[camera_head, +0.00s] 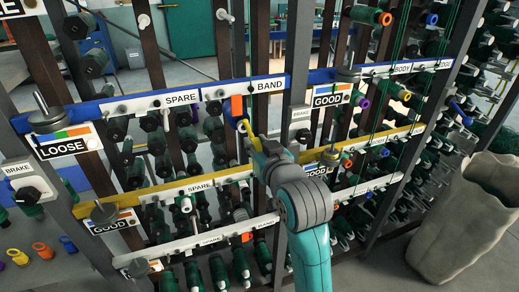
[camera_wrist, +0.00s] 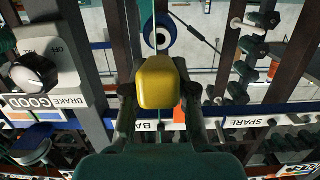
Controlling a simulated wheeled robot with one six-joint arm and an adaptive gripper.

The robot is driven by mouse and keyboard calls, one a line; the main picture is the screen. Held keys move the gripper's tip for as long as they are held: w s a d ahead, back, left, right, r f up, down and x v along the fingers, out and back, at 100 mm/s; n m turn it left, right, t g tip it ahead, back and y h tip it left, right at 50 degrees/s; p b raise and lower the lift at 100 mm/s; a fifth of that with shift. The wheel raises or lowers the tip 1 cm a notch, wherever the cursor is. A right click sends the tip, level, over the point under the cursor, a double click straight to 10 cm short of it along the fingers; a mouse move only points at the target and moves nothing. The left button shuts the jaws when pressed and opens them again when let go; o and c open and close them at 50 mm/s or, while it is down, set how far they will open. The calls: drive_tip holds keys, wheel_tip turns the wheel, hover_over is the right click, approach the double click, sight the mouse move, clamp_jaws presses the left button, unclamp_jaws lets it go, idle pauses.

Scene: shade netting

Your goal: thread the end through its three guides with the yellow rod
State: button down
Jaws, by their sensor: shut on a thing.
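My gripper (camera_head: 258,148) is at the middle of the rack, in front of the BAND label (camera_head: 270,86) on the blue rail. In the wrist view its two dark fingers (camera_wrist: 157,92) are shut on the yellow rod (camera_wrist: 157,70), whose thick block-like end faces me. The yellow rod (camera_head: 249,132) also shows in the head view, slanting up-left from the gripper. The rod's tip is hidden.
Dark upright posts and the blue rail (camera_head: 130,105) surround the gripper. GOOD plates (camera_head: 331,95) and a BRAKE knob (camera_wrist: 36,68) stand nearby. Green bobbins fill the rack behind. Green threads hang at the right. A grey sack-like bin (camera_head: 470,215) stands on the floor at right.

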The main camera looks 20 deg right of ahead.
sight(248, 125)
drive_tip(key=shift+w+r, duration=0.25)
drive_tip(key=shift+w, duration=0.75)
drive_tip(key=shift+w+r, duration=0.25)
drive_tip(key=shift+w, duration=0.7)
drive_tip(key=shift+w+r, duration=0.25)
drive_tip(key=shift+w, duration=0.75)
